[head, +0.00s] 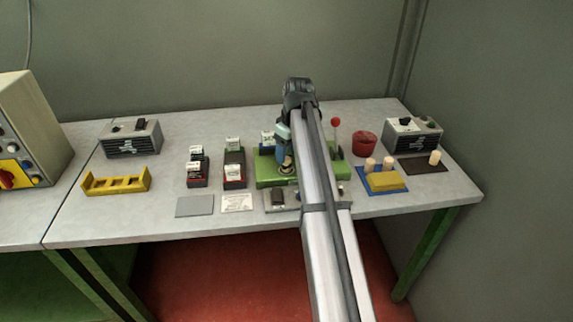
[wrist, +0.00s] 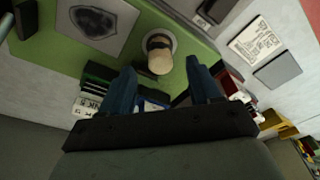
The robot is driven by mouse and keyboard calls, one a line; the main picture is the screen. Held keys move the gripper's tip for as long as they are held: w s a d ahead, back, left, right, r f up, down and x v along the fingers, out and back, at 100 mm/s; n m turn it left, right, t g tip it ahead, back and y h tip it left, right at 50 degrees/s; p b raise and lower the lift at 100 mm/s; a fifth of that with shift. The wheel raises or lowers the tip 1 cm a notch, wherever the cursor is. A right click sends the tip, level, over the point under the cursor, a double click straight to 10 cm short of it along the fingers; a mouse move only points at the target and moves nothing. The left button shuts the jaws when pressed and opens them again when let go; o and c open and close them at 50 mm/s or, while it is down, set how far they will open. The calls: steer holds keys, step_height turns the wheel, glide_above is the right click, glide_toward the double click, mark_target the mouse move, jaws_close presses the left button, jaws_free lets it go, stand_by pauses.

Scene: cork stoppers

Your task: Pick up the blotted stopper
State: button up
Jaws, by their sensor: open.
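In the wrist view a cork stopper (wrist: 160,62) with a pale end and a dark patch on its side sits at a round light seat on the green board (wrist: 195,48). My gripper (wrist: 161,68) is open, with its blue fingers apart on either side of the stopper's near end. I cannot tell whether either finger touches it. In the head view my gripper (head: 283,155) is low over the green board (head: 268,179), and my arm hides much of that area.
A red container (head: 364,144) and a red-knobbed lever (head: 336,122) stand right of my arm. A yellow block (head: 386,181) lies on the blue mat. Black-and-red boxes (head: 234,172) and a yellow rack (head: 116,184) are at left.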

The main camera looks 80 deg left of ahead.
step_height(320, 180, down, 2)
steer(key=shift+s+a+f, duration=0.1)
steer(key=shift+s+f, duration=0.05)
steer(key=c, duration=1.1)
